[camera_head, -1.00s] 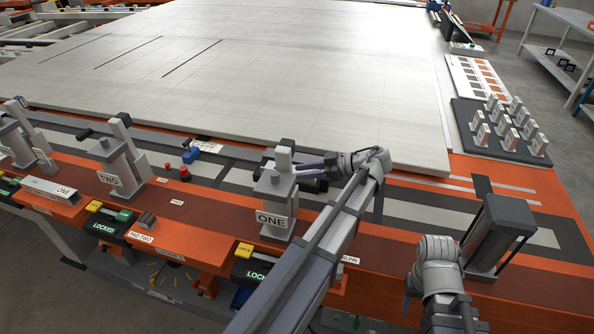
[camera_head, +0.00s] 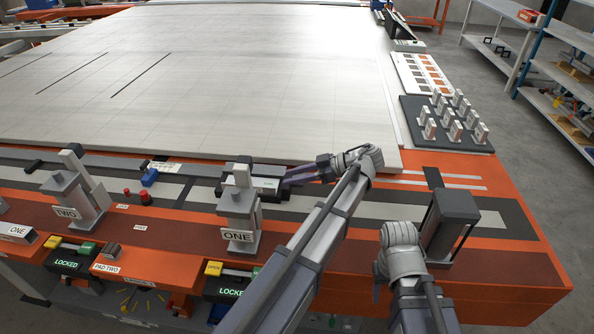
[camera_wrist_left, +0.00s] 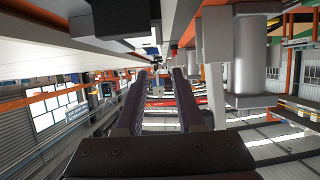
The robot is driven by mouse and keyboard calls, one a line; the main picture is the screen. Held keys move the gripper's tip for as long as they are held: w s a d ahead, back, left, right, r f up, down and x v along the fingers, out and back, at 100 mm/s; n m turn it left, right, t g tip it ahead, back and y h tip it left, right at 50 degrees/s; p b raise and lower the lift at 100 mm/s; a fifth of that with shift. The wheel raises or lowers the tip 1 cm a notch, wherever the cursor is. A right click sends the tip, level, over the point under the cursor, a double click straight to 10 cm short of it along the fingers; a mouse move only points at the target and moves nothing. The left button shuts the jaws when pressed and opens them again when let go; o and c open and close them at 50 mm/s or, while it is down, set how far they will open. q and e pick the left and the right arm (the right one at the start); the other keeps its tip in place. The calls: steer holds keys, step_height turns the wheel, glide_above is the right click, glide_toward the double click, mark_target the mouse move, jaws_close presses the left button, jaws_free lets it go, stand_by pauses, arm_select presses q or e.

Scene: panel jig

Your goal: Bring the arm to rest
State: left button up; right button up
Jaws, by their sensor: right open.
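My left gripper (camera_head: 284,180) is over the front rail, its dark purple fingers pointing left. It is to the right of the grey clamp labelled ONE (camera_head: 238,213), apart from its upright. In the left wrist view its two fingers (camera_wrist_left: 160,75) stand apart with nothing seen between them. My right arm's wrist (camera_head: 400,236) is at the lower right, left of a tall dark grey block (camera_head: 452,225); its fingers cannot be made out.
A large pale panel (camera_head: 220,70) lies behind the rail. The clamp labelled TWO (camera_head: 72,205) stands left. A dark rack (camera_head: 410,115) with several small upright blocks is at the right. Shelves (camera_head: 560,80) stand beyond open floor. Green LOCKED displays (camera_head: 68,265) line the front.

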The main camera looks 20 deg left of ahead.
arm_select(q)
steer(key=s+d+f+m+h+p, duration=0.1)
steer(key=s+d+m+p, duration=0.1)
steer(key=s+m, duration=0.1)
steer(key=s+d+f+m+t+h+p, duration=0.1)
steer(key=s+d+m+h+p, duration=0.1)
steer(key=m, duration=0.3)
steer(key=s+d+f+m+t+h+p, duration=0.1)
steer(key=s+d+m+h, duration=0.1)
steer(key=s+d+m, duration=0.2)
steer(key=shift+s+p, duration=0.1)
steer(key=shift+p, duration=0.3)
steer(key=s+d+m+h+p, duration=0.4)
steer(key=s+d+m+h, duration=0.2)
steer(key=s+d+m, duration=0.4)
steer(key=d+m, duration=0.1)
steer(key=m, duration=0.1)
steer(key=shift+d+f+m+t+h, duration=0.15)
steer(key=shift+d+m+t+h, duration=0.15)
steer(key=shift+d+t+h, duration=0.1)
steer(key=shift+c, duration=0.4)
